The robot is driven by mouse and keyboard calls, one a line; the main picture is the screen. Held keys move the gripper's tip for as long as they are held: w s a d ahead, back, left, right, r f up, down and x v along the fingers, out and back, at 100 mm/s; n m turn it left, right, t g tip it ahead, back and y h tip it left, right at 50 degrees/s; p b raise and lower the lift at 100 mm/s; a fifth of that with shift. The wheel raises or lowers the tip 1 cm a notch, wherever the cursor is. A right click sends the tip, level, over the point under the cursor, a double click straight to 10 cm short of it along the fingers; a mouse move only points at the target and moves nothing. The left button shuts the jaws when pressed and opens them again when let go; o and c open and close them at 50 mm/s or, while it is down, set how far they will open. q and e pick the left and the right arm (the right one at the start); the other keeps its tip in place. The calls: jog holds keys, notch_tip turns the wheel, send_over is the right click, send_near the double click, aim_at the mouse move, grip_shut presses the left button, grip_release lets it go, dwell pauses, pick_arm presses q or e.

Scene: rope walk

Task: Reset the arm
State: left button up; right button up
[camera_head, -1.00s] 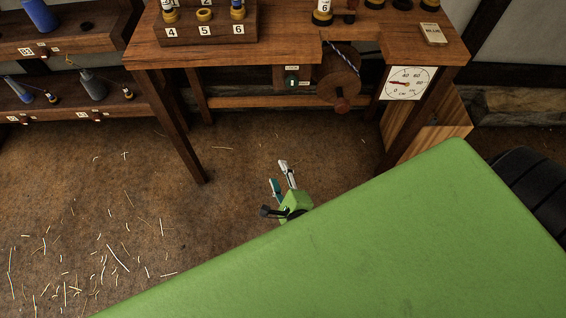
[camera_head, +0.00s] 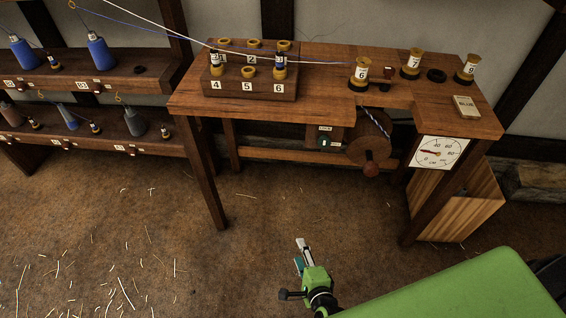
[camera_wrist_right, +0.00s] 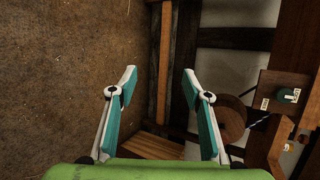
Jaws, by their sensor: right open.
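My right gripper (camera_head: 301,255) shows in the head view, low over the brown floor in front of the wooden workbench (camera_head: 345,85). In the right wrist view my right gripper (camera_wrist_right: 158,88) has its two white and teal fingers spread apart with nothing between them. It is below the bench top and apart from the bench legs. My left gripper is not in any view.
Blue and white strands cross above. A spool rack (camera_head: 100,140) stands left. The floor in front is clear except thread scraps.

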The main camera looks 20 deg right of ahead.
jog(key=s+f+n+g+y, duration=0.2)
jog(key=s+f+n+g, duration=0.5)
jog(key=s+f+n, duration=0.85)
jog(key=s+d+f+n+g, duration=0.1)
jog(key=s+f+n, duration=0.1)
jog(key=s, duration=0.4)
jog(key=s+d+f+n+g+h, duration=0.1)
jog(key=s+d+f+n+g, duration=0.1)
jog(key=s, duration=0.4)
jog(key=s+d+f+n+g, duration=0.1)
jog(key=s+d+f+n, duration=0.1)
jog(key=s, duration=0.4)
jog(key=shift+s+d+f+n+g+h+p, duration=0.15)
jog(key=shift+s+d+n+g+h+p, duration=0.15)
jog(key=shift+n, duration=0.55)
